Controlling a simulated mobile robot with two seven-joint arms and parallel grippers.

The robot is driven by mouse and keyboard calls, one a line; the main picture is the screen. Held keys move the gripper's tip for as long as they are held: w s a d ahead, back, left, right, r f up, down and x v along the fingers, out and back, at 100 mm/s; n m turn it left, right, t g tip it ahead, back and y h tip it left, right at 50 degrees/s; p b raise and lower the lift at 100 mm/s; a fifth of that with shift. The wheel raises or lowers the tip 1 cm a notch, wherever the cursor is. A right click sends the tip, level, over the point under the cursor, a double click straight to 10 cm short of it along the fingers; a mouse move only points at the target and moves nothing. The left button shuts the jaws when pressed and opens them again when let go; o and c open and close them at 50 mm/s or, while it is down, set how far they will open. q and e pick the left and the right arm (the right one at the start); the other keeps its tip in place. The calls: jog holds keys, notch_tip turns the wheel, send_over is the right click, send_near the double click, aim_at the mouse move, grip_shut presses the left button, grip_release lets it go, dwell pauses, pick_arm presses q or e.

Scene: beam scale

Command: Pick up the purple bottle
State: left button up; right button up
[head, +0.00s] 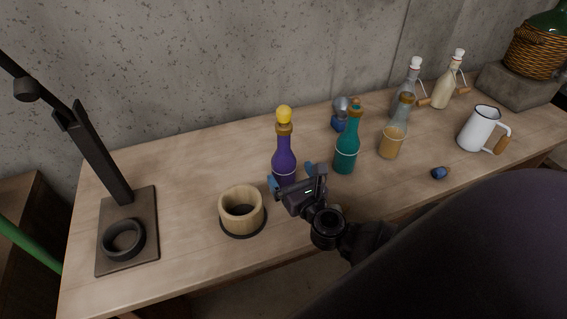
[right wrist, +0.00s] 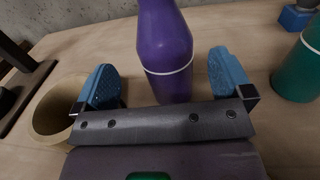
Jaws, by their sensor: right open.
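The purple bottle (head: 284,156) stands upright on the wooden table, with a yellow ball stopper on top and a thin pale ring around its body. My right gripper (head: 291,177) is at the bottle's lower body, coming from the front right. In the right wrist view the purple bottle (right wrist: 166,55) stands between and just beyond the two blue finger pads of my right gripper (right wrist: 165,80). The fingers are open, with a gap to the bottle on each side. The bottle's base is partly hidden by the gripper. My left gripper is not in view.
A wooden cup (head: 242,211) stands close on the left, and a teal bottle (head: 347,150) on the right.

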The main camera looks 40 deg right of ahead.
aim_at(284, 160)
jog(key=shift+w+d, duration=0.1)
jog(key=shift+w, duration=0.35)
jog(key=shift+w+d+f, duration=0.1)
jog(key=shift+w+d, duration=0.1)
jog(key=shift+w, duration=0.55)
jog(key=shift+w+d+r, duration=0.1)
jog(key=shift+w+d, duration=0.05)
jog(key=shift+w, duration=0.6)
jog(key=shift+w+d+f, duration=0.1)
jog(key=shift+w+d, duration=0.1)
jog(key=shift+w, duration=0.55)
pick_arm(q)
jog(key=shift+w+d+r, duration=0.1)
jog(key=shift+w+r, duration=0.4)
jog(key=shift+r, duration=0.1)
pick_arm(e)
jog(key=c, duration=1.2)
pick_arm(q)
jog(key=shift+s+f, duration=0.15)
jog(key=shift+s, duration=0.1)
pick_arm(e)
jog(key=c, duration=0.3)
jog(key=shift+r, duration=0.2)
jog(key=shift+c, duration=0.2)
